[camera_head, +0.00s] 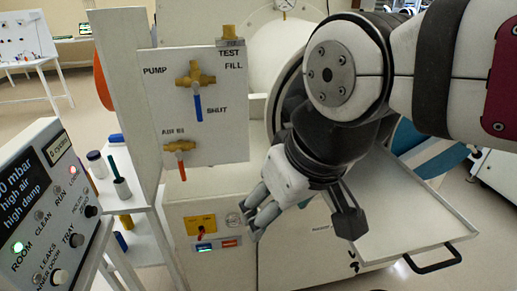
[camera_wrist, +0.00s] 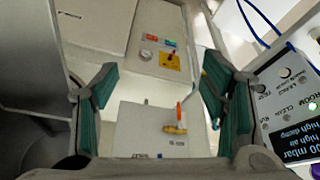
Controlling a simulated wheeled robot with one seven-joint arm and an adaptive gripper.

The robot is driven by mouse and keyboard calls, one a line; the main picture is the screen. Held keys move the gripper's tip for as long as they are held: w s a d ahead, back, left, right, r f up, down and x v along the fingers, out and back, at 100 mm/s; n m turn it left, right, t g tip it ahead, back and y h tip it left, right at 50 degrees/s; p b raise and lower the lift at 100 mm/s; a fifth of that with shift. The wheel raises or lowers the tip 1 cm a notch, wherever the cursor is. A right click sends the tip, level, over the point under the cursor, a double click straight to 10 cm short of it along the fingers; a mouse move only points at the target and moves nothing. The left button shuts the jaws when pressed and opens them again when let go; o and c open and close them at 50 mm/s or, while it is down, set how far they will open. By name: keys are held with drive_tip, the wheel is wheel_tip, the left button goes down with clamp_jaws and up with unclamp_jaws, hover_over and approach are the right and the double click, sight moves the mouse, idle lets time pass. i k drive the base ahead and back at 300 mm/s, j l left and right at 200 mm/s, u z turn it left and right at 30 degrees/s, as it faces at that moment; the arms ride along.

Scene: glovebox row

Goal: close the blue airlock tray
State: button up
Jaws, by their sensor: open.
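A pale flat tray (camera_head: 425,215) with a raised rim and a black handle (camera_head: 433,262) sticks out to the right in the head view. Its surface looks grey-white, and a blue-teal striped part (camera_head: 440,155) shows behind it. The tray's left part is hidden by my arm. My gripper (camera_head: 300,214) is open and empty in front of the cabinet, left of the tray and apart from its handle. In the wrist view my gripper (camera_wrist: 157,100) shows its teal pads wide apart, with nothing between them. I cannot make out the tray there.
A valve panel (camera_head: 225,130) with a blue-handled and a red-handled valve stands left of my gripper. A control box (camera_head: 45,215) with lit lamps is at the lower left. A small shelf (camera_head: 130,195) holds bottles. Floor (camera_head: 490,220) shows right of the handle.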

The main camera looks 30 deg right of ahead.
sight(406, 218)
drive_tip(key=z, duration=1.15)
drive_tip(key=k+j+u, duration=0.1)
drive_tip(key=k+j, duration=0.25)
drive_tip(key=j, duration=0.25)
drive_tip(key=k+j+u, duration=0.25)
drive_tip(key=j, duration=0.4)
drive_tip(key=k, duration=0.05)
